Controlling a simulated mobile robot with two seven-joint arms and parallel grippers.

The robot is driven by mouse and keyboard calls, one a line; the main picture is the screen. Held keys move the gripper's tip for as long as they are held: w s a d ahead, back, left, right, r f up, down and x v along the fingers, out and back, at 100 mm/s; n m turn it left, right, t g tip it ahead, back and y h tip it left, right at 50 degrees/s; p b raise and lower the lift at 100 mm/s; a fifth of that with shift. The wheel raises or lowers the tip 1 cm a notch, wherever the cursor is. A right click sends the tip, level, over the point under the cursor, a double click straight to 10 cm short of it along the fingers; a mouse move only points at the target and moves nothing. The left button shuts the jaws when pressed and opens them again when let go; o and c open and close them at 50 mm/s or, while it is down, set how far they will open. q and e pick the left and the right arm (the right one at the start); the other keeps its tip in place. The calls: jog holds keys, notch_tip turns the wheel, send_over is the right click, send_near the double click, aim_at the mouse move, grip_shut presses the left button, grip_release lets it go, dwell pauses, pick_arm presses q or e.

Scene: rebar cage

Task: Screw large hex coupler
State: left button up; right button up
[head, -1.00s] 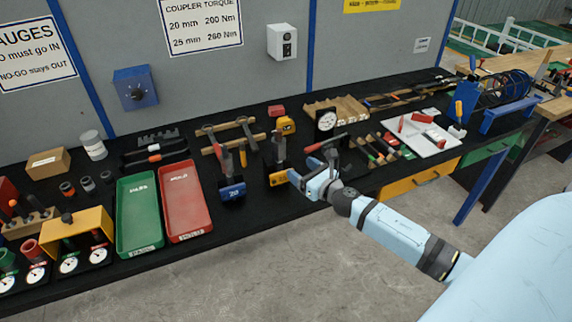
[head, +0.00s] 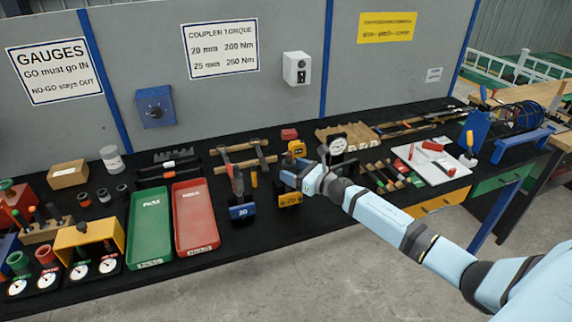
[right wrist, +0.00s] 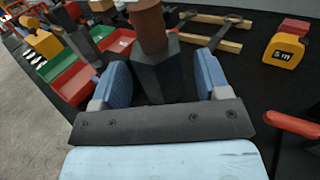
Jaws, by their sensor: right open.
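My right gripper (head: 288,172) is at the yellow-fronted stand (head: 290,200), the right one of two small stands near the bench's front edge. In the right wrist view, my right gripper (right wrist: 162,72) is open. Its two blue fingers stand on either side of a dark hex-sided piece (right wrist: 160,82), which looks like the large coupler, with gaps visible at both sides. A rusty brown round bar (right wrist: 150,28) rises from the top of this piece. In the head view my gripper mostly hides the piece. My left gripper is not in view.
The blue-fronted stand (head: 242,211) marked 20 is close on the left. Green (head: 151,230) and red (head: 196,218) trays lie further left. A yellow tape measure (right wrist: 285,50) and a dark tool on wooden rails (right wrist: 212,38) lie behind. A dial gauge (head: 338,146) stands to the right.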

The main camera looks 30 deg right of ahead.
aim_at(286, 166)
jog(key=shift+x, duration=1.5)
jog(key=shift+c, duration=0.2)
jog(key=c, duration=0.9)
jog(key=shift+m+h, duration=0.3)
jog(key=shift+h, duration=0.1)
jog(key=m+h, duration=0.1)
jog(key=h, duration=0.1)
jog(key=m+t+h, duration=0.1)
jog(key=m+h, duration=0.1)
jog(key=h, duration=0.1)
jog(key=shift+d+m+h+p, duration=0.1)
jog(key=shift+m+h+p, duration=0.2)
jog(key=shift+p, duration=0.05)
jog(key=m+h, duration=0.1)
jog(key=h, duration=0.1)
jog(key=m+g+h, duration=0.1)
jog(key=m+h, duration=0.1)
jog(key=h, duration=0.1)
jog(key=m+h+p, duration=0.1)
jog(key=m+h, duration=0.1)
jog(key=shift+d, duration=0.3)
jog(key=shift+g+h, duration=0.4)
jog(key=shift+h, duration=0.2)
